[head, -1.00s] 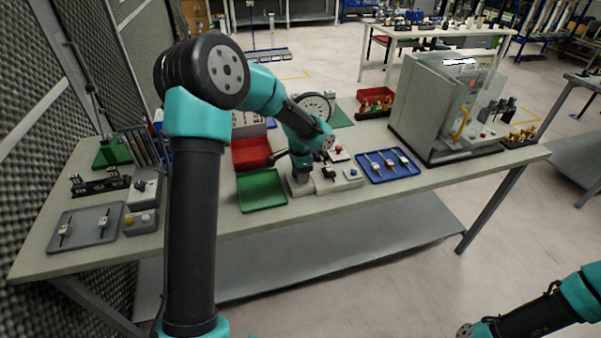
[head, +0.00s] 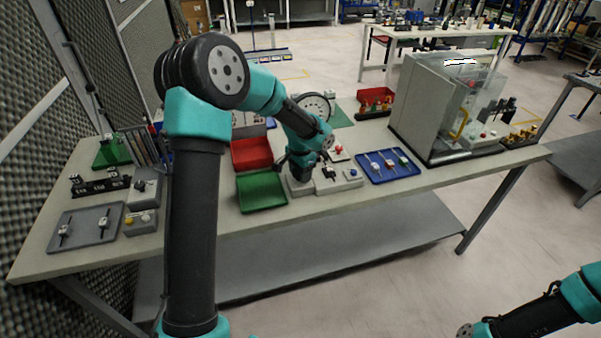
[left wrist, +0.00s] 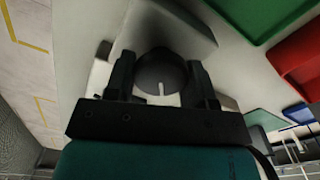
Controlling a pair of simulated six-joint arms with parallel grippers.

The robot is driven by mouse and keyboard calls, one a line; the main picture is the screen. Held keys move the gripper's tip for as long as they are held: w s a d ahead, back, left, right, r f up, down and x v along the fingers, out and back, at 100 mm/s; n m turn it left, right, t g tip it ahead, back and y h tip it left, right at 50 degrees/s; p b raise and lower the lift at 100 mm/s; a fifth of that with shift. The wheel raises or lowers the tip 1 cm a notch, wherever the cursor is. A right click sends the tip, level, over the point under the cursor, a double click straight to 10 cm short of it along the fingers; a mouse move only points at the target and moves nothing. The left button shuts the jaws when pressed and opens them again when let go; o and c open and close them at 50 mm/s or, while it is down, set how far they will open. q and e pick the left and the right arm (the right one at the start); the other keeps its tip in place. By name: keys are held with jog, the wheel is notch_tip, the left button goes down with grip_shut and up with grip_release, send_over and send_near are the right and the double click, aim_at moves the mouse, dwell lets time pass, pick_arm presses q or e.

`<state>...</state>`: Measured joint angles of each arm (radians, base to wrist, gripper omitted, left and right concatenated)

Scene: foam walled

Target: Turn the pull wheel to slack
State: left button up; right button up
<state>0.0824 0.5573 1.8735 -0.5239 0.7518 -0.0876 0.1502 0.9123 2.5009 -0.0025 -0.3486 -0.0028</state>
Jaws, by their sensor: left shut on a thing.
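My left gripper (left wrist: 163,85) is shut on a dark round wheel (left wrist: 160,72), with one finger on each side of it. The wheel has a pale line on its face, pointing towards the bottom of the left wrist view. In the head view my left gripper (head: 301,176) points down at the left end of a pale base unit (head: 340,183) on the bench, and the wheel is hidden there. A round white dial with a dark rim (head: 316,106) stands behind my left arm. My right arm shows at the lower right; its gripper is out of view.
A green tray (head: 262,191) and a red tray (head: 251,153) lie left of the base unit. A blue tray (head: 389,166) with several small parts lies to its right. A clear-fronted cabinet (head: 446,108) stands farther right. The bench front (head: 405,196) is clear.

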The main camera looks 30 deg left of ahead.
pick_arm(q)
jog(key=n, duration=0.5)
jog(key=shift+a+n, duration=0.1)
jog(key=shift+n, duration=0.2)
jog(key=n, duration=0.5)
jog(key=shift+a+n, duration=0.1)
jog(key=shift+n, duration=0.3)
jog(key=o, duration=0.9)
notch_tip(320, 180, up, 17)
jog(key=shift+r, duration=0.2)
